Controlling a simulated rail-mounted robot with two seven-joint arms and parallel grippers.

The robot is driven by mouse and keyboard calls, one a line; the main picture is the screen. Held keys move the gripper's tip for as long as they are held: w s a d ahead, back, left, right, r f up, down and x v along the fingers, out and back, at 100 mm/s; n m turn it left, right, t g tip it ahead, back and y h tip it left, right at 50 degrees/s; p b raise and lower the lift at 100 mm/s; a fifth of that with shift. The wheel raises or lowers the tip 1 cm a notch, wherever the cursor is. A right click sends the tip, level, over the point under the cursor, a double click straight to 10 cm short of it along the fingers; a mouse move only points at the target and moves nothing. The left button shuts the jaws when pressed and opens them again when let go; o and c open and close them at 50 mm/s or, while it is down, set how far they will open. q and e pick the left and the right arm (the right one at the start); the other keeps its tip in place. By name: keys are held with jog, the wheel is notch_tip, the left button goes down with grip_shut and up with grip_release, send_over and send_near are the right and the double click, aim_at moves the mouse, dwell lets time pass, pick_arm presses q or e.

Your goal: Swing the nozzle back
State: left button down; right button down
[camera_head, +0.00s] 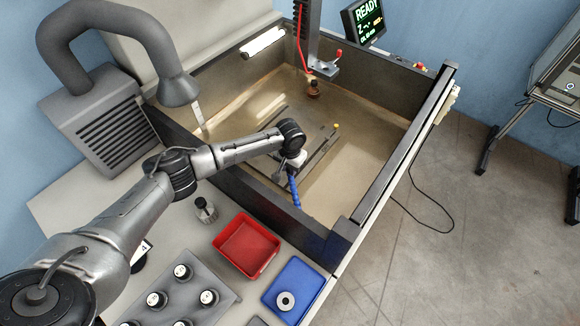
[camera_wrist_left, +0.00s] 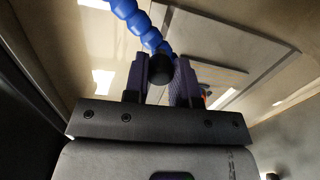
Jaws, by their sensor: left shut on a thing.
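The nozzle is a blue segmented hose (camera_head: 294,189) that rises from the front wall of the tank in the head view. In the left wrist view the blue hose (camera_wrist_left: 133,18) comes down from the upper left and ends in a black tip (camera_wrist_left: 160,69). My left gripper (camera_head: 296,165) is over the front part of the tank, at the upper end of the hose. In the left wrist view the fingers (camera_wrist_left: 160,85) stand on both sides of the black tip and are shut on the nozzle. My right gripper is in neither view.
The tank (camera_head: 385,180) has dark raised walls around the arm. An electrode head (camera_head: 314,88) hangs at the back. A red tray (camera_head: 246,246), a blue tray (camera_head: 309,278) with a ring and a grey rack (camera_head: 205,271) stand in front. A grey fume duct (camera_head: 110,20) is at left.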

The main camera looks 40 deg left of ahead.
pick_arm(q)
jog(key=s+a+n+p, duration=0.1)
jog(key=p, duration=0.2)
jog(key=s+a+n+p, duration=0.1)
jog(key=s+p, duration=0.1)
jog(key=p, duration=0.1)
jog(key=shift+s+n+p, duration=0.1)
jog(key=shift+n+p, duration=0.2)
jog(key=shift+n, duration=0.1)
jog(key=c, duration=0.9)
grip_release()
notch_tip(320, 180, up, 14)
jog(key=shift+f+b, duration=0.1)
jog(key=shift+b, duration=0.25)
